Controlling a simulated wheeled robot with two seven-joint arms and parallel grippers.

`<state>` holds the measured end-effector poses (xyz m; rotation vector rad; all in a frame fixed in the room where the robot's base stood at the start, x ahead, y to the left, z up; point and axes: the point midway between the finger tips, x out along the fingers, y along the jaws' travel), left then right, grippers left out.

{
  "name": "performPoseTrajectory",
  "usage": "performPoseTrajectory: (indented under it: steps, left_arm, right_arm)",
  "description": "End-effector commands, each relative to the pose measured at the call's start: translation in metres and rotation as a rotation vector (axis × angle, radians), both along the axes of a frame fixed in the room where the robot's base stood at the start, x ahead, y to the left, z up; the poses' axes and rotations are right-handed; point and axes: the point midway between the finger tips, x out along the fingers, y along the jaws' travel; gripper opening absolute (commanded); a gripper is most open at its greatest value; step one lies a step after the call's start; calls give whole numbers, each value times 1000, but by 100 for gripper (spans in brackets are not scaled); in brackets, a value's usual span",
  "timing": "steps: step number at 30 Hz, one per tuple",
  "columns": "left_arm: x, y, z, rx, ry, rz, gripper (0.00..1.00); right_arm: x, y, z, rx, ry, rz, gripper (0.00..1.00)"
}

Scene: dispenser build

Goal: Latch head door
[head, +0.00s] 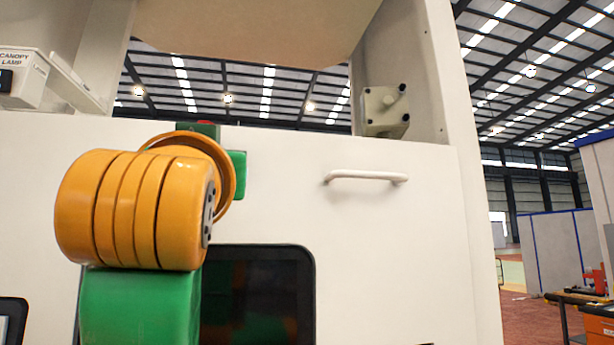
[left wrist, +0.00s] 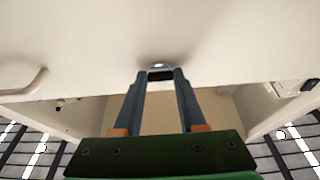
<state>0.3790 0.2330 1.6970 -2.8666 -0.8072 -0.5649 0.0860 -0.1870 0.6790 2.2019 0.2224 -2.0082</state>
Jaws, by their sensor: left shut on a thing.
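The white head door (head: 380,240) fills much of the head view, with its upper edge level below an opening. It stands flush with the frame as far as I can see. In the left wrist view, upside down, the door panel (left wrist: 80,40) fills the top. My left gripper (left wrist: 161,76) reaches the panel near its edge. Its two dark fingers are shut on a small latch (left wrist: 158,66), of which only a pale, shiny end shows between the tips. In the head view my left arm hides the fingers and the latch. My right gripper is in neither view.
A white bar handle (head: 365,178) sticks out of the panel to the right. A beige box with knobs (head: 384,110) sits above it. A canopy lamp box (head: 24,80) is at the upper left.

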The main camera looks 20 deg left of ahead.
Motion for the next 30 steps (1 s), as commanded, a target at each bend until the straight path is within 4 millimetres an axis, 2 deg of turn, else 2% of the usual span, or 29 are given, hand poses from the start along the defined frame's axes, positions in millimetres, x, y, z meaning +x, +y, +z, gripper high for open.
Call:
performPoseTrajectory:
  steps: [11,20,30]
  left_arm:
    - [-2,2,0,147,85,0,0]
    - [-4,4,2,385,230,0,0]
    - [-5,6,5,661,402,-1,0]
  right_arm:
    - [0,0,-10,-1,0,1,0]
    - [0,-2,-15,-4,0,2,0]
    - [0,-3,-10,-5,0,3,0]
